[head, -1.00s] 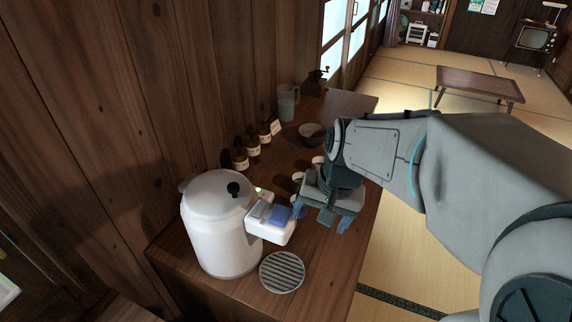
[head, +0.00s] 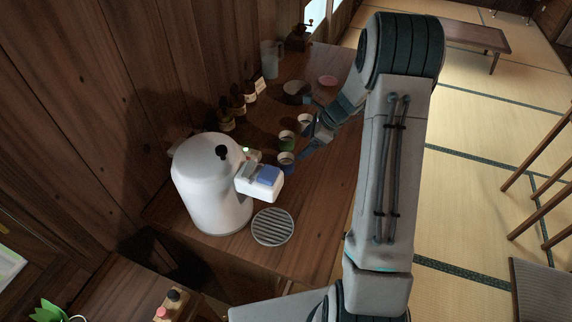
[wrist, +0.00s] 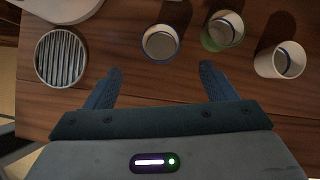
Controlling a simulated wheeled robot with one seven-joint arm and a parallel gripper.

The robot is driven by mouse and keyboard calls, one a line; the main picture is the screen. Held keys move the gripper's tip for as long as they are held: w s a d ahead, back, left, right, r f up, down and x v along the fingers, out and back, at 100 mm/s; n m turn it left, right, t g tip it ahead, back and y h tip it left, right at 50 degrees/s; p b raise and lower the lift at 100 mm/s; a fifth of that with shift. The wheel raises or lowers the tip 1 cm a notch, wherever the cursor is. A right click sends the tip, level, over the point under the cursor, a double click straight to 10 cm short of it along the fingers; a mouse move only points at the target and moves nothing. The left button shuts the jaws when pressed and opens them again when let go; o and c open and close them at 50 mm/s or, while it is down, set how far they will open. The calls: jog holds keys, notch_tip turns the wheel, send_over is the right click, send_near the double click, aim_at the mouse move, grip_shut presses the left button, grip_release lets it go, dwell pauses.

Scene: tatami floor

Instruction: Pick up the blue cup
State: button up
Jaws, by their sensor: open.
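The blue cup (head: 286,161) stands upright on the wooden counter, beside the white dispenser. In the wrist view the blue cup (wrist: 160,43) lies ahead of my gripper (wrist: 157,80), roughly between the lines of its two fingers. My gripper (head: 308,128) is open and low at the right of the cups. The fingers appear short of the blue cup, with bare wood between them. A green cup (head: 286,139) stands just behind the blue one, and a pale cup (head: 304,120) stands farther back, near my gripper.
The white dispenser (head: 208,190) with its blue-topped spout and a round slatted tray (head: 273,228) are left of the cups. The counter's front right is clear.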

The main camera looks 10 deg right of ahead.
aim_at(291, 156)
jog(key=p+x, duration=0.1)
jog(key=x, duration=0.7)
jog(key=shift+a+f, duration=0.1)
jog(key=shift+f, duration=0.1)
jog(key=shift+p+x, duration=1.05)
jog(key=shift+x, duration=1.65)
jog(key=shift+c, duration=0.4)
jog(key=c, duration=1)
